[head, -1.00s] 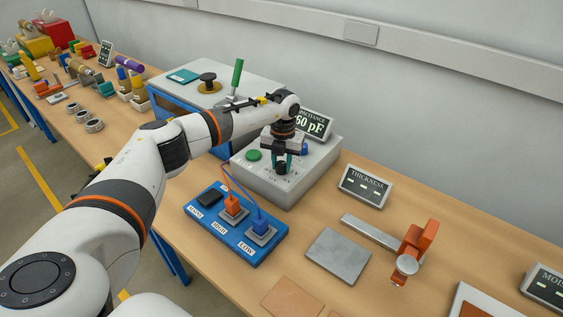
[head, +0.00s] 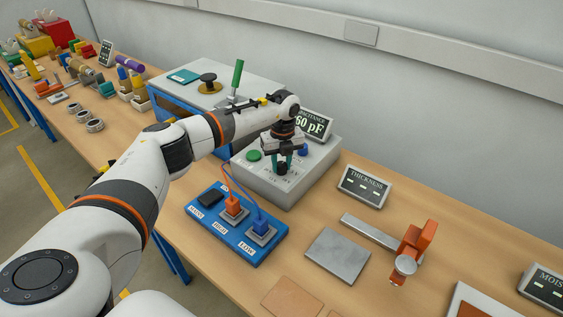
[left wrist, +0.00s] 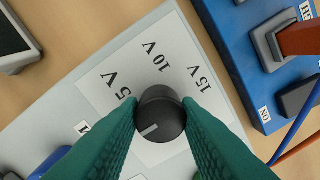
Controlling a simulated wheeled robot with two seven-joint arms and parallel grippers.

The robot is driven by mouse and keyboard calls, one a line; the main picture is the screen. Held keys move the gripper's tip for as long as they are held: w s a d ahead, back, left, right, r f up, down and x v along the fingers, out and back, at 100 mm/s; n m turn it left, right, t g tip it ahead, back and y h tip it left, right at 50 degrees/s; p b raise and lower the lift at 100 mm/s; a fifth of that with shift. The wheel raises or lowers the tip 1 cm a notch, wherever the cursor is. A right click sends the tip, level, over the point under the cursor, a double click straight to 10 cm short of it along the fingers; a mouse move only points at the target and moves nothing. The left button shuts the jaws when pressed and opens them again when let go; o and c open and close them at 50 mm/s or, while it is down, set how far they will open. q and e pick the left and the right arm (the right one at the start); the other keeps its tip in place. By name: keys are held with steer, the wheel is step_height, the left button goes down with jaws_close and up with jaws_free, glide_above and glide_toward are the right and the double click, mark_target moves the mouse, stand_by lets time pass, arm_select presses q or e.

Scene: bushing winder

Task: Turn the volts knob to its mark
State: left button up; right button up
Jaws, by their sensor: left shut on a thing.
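The volts knob is a black round knob (left wrist: 160,115) with a white pointer line, on a grey meter box (head: 310,173). In the left wrist view its line points to the lower left. The printed labels 5 V (left wrist: 122,88), 10 V (left wrist: 151,57) and 15 V (left wrist: 199,78) lie above and beside it, away from the line's end. My left gripper (head: 282,165) reaches down from above with teal fingers, shut on the knob's two sides. The fingers hide part of the panel. My right gripper is not in view.
A blue board (head: 211,228) with orange and blue plugs and wires stands close in front. A thickness display (head: 364,186) stands to the right.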

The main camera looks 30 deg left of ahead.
mark_target(282, 164)
arm_select(q)
steer(key=shift+w+r, duration=0.1)
steer(key=shift+r, duration=0.05)
steer(key=o, duration=1)
steer(key=shift+d+r+b, duration=0.1)
steer(key=shift+r+b, duration=1.85)
steer(key=shift+r, duration=4)
steer(key=shift+f, duration=0.15)
